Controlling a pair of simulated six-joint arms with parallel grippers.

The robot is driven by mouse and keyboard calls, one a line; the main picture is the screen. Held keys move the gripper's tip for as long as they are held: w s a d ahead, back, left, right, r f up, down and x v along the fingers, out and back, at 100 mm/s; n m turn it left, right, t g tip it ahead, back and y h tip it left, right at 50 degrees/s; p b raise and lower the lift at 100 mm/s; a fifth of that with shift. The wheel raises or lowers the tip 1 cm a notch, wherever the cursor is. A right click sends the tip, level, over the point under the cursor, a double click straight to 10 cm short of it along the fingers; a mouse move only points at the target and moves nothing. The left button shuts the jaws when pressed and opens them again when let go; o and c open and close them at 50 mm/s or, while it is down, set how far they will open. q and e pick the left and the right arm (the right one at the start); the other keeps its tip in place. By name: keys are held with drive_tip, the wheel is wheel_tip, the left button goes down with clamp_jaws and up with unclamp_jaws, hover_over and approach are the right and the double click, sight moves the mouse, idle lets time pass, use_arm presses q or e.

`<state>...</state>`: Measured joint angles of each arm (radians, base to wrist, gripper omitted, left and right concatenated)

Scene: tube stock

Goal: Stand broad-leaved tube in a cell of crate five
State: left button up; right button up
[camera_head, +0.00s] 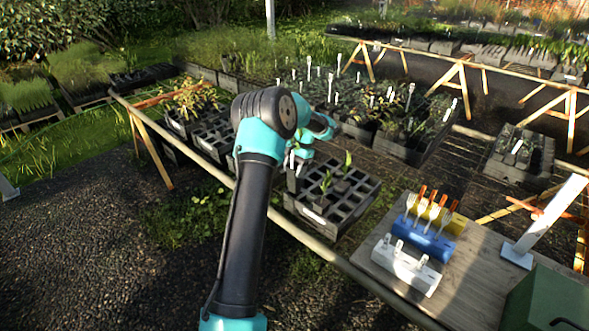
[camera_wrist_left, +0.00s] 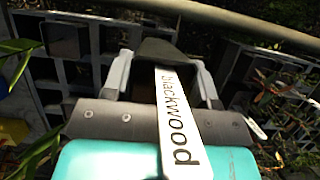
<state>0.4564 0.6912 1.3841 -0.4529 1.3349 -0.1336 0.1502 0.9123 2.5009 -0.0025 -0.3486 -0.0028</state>
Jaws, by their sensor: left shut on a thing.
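My left gripper (camera_head: 298,164) is shut on a dark tube (camera_wrist_left: 158,50), which it holds by the crates. A white label reading "blackwood" (camera_wrist_left: 178,115) stands from this tube toward the wrist camera. A dark celled crate (camera_head: 329,225) is just right of and below the gripper in the head view. It holds a few leafy tubes (camera_head: 325,184) and has many empty cells. A celled crate also shows at the left of the left wrist view (camera_wrist_left: 88,15). I cannot read which crate is five. The held tube's base is hidden. My right gripper is out of view.
Another celled crate (camera_head: 212,138) stands left behind my arm. A wooden rail (camera_head: 335,260) runs along the bench front. White, blue (camera_head: 424,240) and yellow label blocks sit on a board (camera_head: 455,285) at the right. A green box (camera_head: 550,300) is at the lower right.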

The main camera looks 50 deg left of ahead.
sight(294, 188)
use_arm(q)
drive_tip(key=shift+f, duration=0.3)
drive_tip(key=shift+f, duration=4.2)
drive_tip(key=shift+s+f, duration=0.1)
drive_tip(key=shift+f, duration=0.5)
drive_tip(key=o, duration=1)
drive_tip(key=shift+o, duration=0.4)
drive_tip(key=shift+s+r, duration=0.1)
drive_tip(key=shift+r, duration=0.4)
drive_tip(key=r, duration=1.2)
drive_tip(key=shift+w+d+r, duration=0.1)
drive_tip(key=shift+w+r, duration=0.2)
drive_tip(key=w+d+r, duration=0.2)
drive_tip(key=d+r, duration=0.1)
drive_tip(key=d, duration=0.5)
drive_tip(key=w+d+r, duration=0.1)
drive_tip(key=d+r, duration=0.2)
drive_tip(key=d, duration=0.5)
drive_tip(key=w+d+r, duration=0.2)
drive_tip(key=d, duration=0.6)
drive_tip(key=shift+w+r+m, duration=0.3)
drive_tip(key=shift+r, duration=0.1)
